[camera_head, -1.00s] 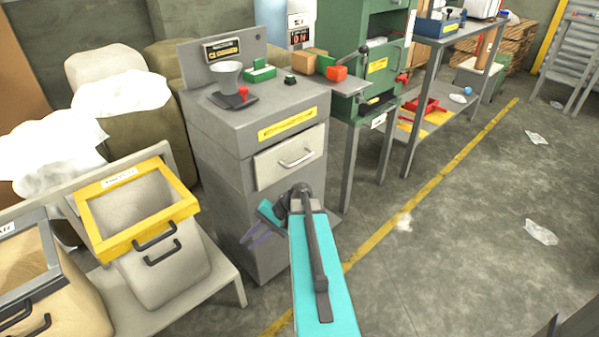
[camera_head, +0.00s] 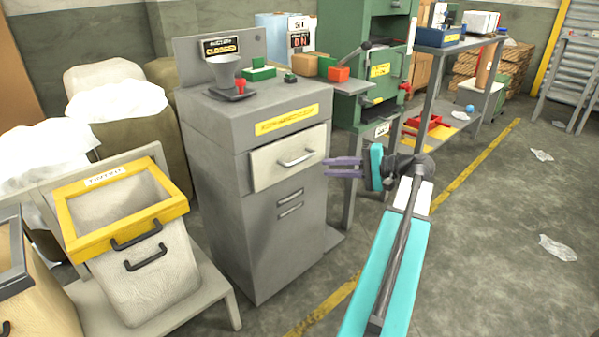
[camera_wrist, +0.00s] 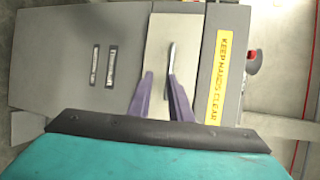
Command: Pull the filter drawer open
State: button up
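The filter drawer has a pale front (camera_head: 268,173) with a bar handle (camera_head: 296,160), and sits in the upper part of a grey cabinet (camera_head: 210,170). It looks shut. My gripper (camera_head: 327,167) is to the right of the handle in the head view, its purple fingers apart and pointing at the drawer, with nothing between them. In the wrist view the drawer front (camera_wrist: 158,36) lies beyond the fingertips (camera_wrist: 160,75). The handle (camera_wrist: 171,55) lines up with the right finger rather than the gap. Contact with the handle is not visible.
A yellow label (camera_head: 285,120) is above the drawer. A funnel (camera_head: 226,70) and a red knob (camera_head: 241,87) stand on the cabinet. A yellow-rimmed bin (camera_head: 150,265) stands at left, a green machine (camera_head: 345,30) behind. Floor (camera_head: 480,260) at right is mostly clear.

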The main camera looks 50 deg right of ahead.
aim_at(304, 160)
jog(key=shift+s+d+r+t+b, duration=0.2)
jog(key=shift+s+d+r, duration=0.25)
jog(key=shift+s+r, duration=0.15)
jog(key=shift+s+d+r+t+b, duration=0.1)
jog(key=shift+s+d+r+t, duration=0.1)
jog(key=shift+s+d+r, duration=0.35)
jog(key=shift+a, duration=0.15)
jog(key=b+x, duration=0.1)
jog(key=x, duration=0.3)
jog(key=b+x, duration=0.2)
jog(key=x, duration=0.2)
jog(key=b+x, duration=0.1)
jog(key=x, duration=0.3)
jog(key=shift+w+f+b, duration=0.1)
jog(key=shift+f+b, duration=0.25)
jog(key=shift+w+a, duration=0.15)
jog(key=shift+w, duration=0.55)
jog(key=shift+c, duration=0.4)
grip_shut()
